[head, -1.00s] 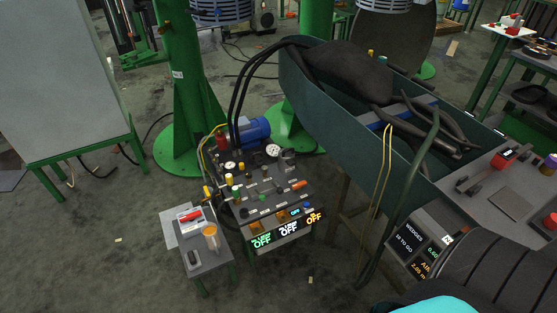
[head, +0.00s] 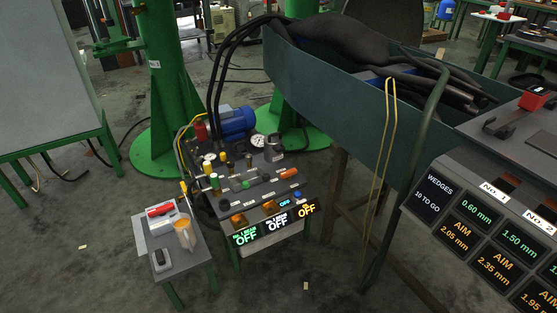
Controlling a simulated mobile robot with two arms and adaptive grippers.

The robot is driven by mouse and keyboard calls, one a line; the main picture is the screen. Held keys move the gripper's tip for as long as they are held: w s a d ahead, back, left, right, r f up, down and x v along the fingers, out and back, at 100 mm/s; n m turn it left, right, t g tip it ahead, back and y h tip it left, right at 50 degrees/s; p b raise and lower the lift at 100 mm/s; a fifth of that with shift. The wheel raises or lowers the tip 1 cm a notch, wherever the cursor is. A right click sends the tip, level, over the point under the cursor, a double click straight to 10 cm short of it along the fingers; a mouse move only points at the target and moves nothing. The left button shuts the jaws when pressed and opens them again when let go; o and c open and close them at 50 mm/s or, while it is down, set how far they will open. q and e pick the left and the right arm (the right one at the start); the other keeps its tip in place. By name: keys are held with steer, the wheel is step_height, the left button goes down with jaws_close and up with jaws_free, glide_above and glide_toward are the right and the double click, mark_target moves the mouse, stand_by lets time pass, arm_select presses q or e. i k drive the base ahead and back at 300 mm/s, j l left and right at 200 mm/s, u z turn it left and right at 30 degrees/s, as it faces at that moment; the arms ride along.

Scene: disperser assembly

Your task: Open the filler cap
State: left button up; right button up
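The hydraulic unit (head: 262,192) stands on the floor left of the green trough, with a panel of knobs and levers and lit signs reading OFF. A blue motor (head: 235,123) and a round gauge (head: 257,141) sit at its back. Several small caps and knobs stand on its top: a yellow one (head: 207,167), a green one (head: 214,181), and a dark-topped grey fitting (head: 273,145). I cannot tell which of these is the filler cap, or whether it is open. Neither of my grippers shows.
A small side table (head: 186,256) at the unit's left holds a red and white box (head: 161,211), an amber jug (head: 185,234) and a small grey device. The trough (head: 335,85) and display panel (head: 480,235) bound the right. Floor in front is open.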

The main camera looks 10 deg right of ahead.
mark_target(240, 147)
steer(key=i+l+u, duration=0.1)
steer(key=i, duration=1.1)
